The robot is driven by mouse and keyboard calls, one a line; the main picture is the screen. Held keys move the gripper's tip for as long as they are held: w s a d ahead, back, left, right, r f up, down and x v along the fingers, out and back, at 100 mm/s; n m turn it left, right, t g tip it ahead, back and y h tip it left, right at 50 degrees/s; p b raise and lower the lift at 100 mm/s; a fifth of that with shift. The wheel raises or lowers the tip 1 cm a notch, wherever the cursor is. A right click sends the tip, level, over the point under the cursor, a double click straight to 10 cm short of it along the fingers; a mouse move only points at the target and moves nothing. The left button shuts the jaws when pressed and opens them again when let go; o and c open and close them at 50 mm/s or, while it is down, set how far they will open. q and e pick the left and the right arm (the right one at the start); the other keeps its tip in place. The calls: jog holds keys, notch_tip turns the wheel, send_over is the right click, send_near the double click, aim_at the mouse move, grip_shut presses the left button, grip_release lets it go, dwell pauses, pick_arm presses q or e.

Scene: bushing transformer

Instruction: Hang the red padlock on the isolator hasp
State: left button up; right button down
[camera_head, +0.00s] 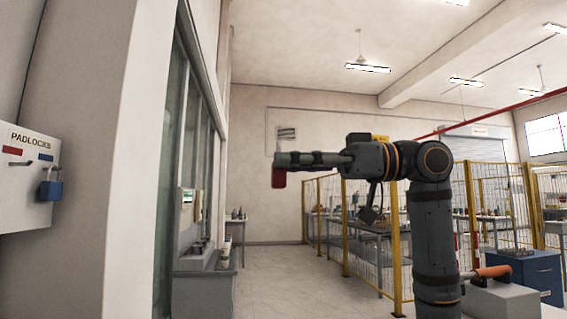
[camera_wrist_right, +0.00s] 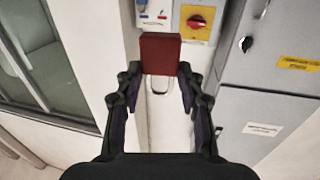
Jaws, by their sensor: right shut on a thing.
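The red padlock (camera_head: 278,178) is in my right gripper (camera_head: 285,160), which points left in the head view. In the right wrist view, the padlock's red body (camera_wrist_right: 160,54) and its pale shackle (camera_wrist_right: 160,86) show between the fingers of my right gripper (camera_wrist_right: 158,88), shut on it. Beyond it is a yellow isolator plate with a red rotary knob (camera_wrist_right: 197,22), up and to the right of the padlock and apart from it. I cannot make out the hasp itself. My left gripper is in neither view.
A padlock board (camera_head: 30,215) on the left wall has an empty hook under a red label and a blue padlock (camera_head: 50,189) on another hook. Grey cabinets (camera_wrist_right: 270,75) stand right in the wrist view. Yellow-posted mesh fencing (camera_head: 395,250) runs behind my arm. Open floor (camera_head: 280,280) lies centrally.

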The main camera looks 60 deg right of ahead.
jog(key=shift+w+d+v, duration=0.1)
jog(key=shift+d+v, duration=0.1)
jog(key=shift+v, duration=0.95)
jog(key=shift+w+d+v, duration=0.1)
jog(key=shift+d+v, duration=0.1)
jog(key=shift+v, duration=0.9)
